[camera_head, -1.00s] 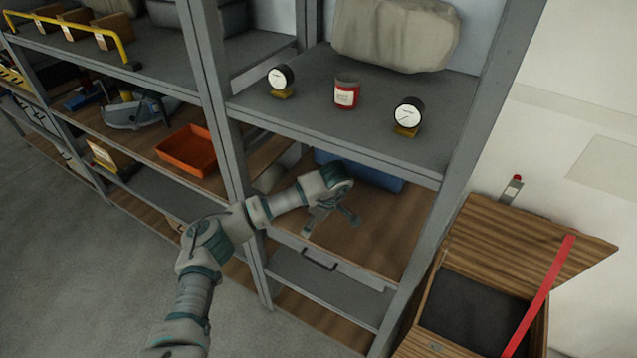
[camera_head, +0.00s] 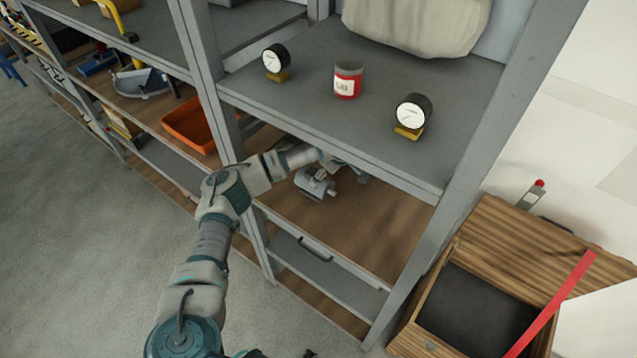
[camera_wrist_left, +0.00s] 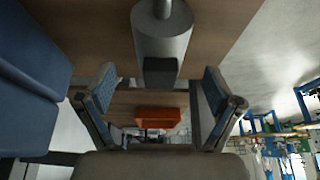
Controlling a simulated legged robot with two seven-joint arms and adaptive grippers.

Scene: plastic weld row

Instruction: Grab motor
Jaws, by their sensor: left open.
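The grey motor (camera_head: 316,183) lies on the brown middle shelf (camera_head: 365,225), its shaft pointing right in the head view. My left arm reaches into the bay from the left, under the grey upper shelf. My left gripper (camera_head: 347,168) is just behind the motor, partly hidden by the arm and the upper shelf edge. In the left wrist view the gripper (camera_wrist_left: 158,95) is open, with one blue-padded finger on each side. The motor (camera_wrist_left: 163,45) shows in line with the gap between the fingers, and nothing is gripped. I cannot tell whether the fingers touch it.
The upper shelf above my arm holds two gauges (camera_head: 276,62) (camera_head: 411,115), a red can (camera_head: 348,80) and a covered bundle (camera_head: 420,22). A shelf upright (camera_head: 215,90) stands beside my forearm. An open wooden crate (camera_head: 480,300) stands right.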

